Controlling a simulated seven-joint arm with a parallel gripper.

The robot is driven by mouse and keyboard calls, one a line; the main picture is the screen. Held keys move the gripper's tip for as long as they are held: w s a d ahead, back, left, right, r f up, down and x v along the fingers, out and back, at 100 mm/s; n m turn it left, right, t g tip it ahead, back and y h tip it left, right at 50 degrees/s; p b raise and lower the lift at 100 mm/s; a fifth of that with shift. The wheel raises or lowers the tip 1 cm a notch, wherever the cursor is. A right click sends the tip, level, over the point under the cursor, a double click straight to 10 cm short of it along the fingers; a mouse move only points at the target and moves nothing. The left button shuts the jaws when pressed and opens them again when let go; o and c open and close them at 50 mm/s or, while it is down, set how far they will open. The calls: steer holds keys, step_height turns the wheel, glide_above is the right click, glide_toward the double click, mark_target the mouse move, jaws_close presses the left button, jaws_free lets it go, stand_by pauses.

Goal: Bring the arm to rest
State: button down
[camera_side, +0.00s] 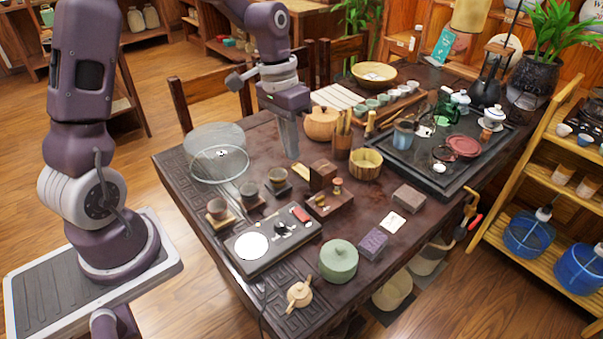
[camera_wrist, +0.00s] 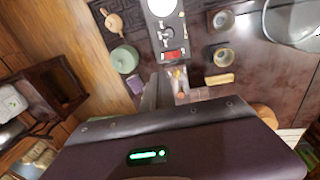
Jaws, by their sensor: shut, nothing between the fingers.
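My gripper (camera_side: 292,155) hangs pointing down over the middle of the dark carved table (camera_side: 185,185) in the side view. Its fingers are together with nothing between them. It is behind the small wooden boxes and to the right of the clear mesh dome (camera_side: 218,165). In the wrist view my gripper (camera_wrist: 151,92) shows as a dark narrow shape, its tips partly hard to make out. I cannot tell how high the tips are above the table.
A dark tray with a white disc (camera_side: 250,246), cups on coasters (camera_side: 250,193), a green lidded pot (camera_side: 339,261) and a purple box (camera_side: 373,243) stand at the front. A round orange-brown pot (camera_side: 321,124) is close right of my gripper. A tea tray (camera_side: 440,175) fills the right side.

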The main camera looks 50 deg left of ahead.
steer(key=s+d+r+t+y, duration=0.1)
steer(key=s+d+r+t, duration=0.1)
steer(key=s+r, duration=0.4)
steer(key=s+d+r+t, duration=0.2)
steer(key=s+r, duration=0.5)
steer(key=s, duration=0.7)
steer(key=shift+s+d+t+y, duration=0.25)
steer(key=shift+d+t+y, duration=0.15)
steer(key=shift+t, duration=0.2)
